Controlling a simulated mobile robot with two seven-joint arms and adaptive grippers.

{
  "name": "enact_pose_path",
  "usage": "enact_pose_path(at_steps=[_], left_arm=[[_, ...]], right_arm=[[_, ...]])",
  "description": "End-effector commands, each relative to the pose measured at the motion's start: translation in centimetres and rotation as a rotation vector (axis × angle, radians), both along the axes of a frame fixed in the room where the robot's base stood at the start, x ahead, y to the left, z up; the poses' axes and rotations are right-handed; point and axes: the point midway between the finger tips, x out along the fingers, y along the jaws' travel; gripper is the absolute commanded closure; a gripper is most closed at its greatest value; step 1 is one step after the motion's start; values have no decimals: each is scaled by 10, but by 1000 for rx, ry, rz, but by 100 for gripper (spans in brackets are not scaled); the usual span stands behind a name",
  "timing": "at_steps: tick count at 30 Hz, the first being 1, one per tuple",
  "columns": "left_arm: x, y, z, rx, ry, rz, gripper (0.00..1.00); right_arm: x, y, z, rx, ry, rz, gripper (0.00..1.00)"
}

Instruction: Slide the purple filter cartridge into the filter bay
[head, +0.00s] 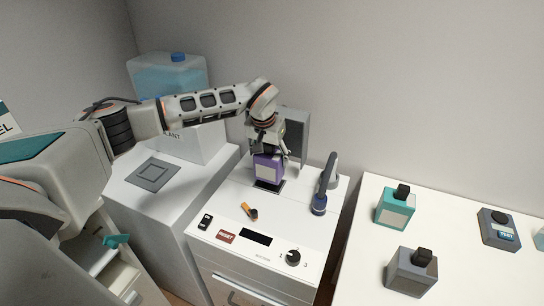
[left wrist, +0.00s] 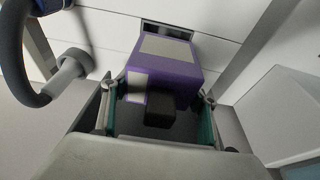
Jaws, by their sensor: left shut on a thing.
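The purple filter cartridge (head: 267,169) has a pale label and hangs roughly upright over the white console. My left gripper (head: 267,150) is shut on its dark top handle. In the left wrist view, the gripper (left wrist: 160,112) has a finger on each side of the handle, and the purple body (left wrist: 172,70) extends away from it. The filter bay (head: 269,187) is a dark rectangular opening in the console top just under the cartridge. It also shows past the cartridge's far end in the left wrist view (left wrist: 167,29). The cartridge partly hides it. My right gripper is out of view.
A grey upright panel (head: 298,135) stands right behind the bay. A dark blue hose handle (head: 320,203) is to the right. An orange-tipped lever (head: 248,211) and a black knob (head: 293,258) are in front. A teal cartridge (head: 395,208) and grey cartridge (head: 411,271) stand on the right table.

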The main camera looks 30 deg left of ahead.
Motion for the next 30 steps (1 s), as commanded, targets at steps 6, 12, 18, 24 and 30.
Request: enact_pose_path(at_steps=[6,12,18,24,30], left_arm=[[0,0,2,0,-2,0,73],[0,0,4,-1,0,2,73],[0,-1,-11,0,0,0,73],[0,-1,-17,-1,-1,1,73],[0,-1,-17,-1,-1,1,73]], right_arm=[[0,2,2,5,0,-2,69],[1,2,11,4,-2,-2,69],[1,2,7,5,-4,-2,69],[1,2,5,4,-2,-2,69],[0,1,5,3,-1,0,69]])
